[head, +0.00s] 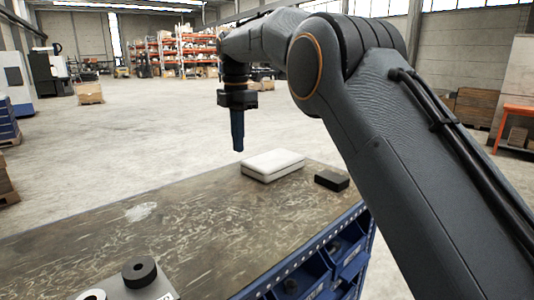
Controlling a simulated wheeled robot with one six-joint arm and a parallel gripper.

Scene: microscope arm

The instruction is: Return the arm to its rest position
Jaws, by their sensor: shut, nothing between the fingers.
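My arm reaches in from the right side of the head view, bends near the top, and its end hangs down over the far part of the workbench (190,225). My gripper (238,148) points straight down and is shut with nothing held. It is above and just left of a white flat box (272,165) on the bench, apart from it as seen here. The exact height above the bench is hard to tell.
A small black block (331,181) lies right of the white box. Blue bins (345,250) line the bench's right side. The bench middle is clear. Orange shelving (165,55) stands far behind.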

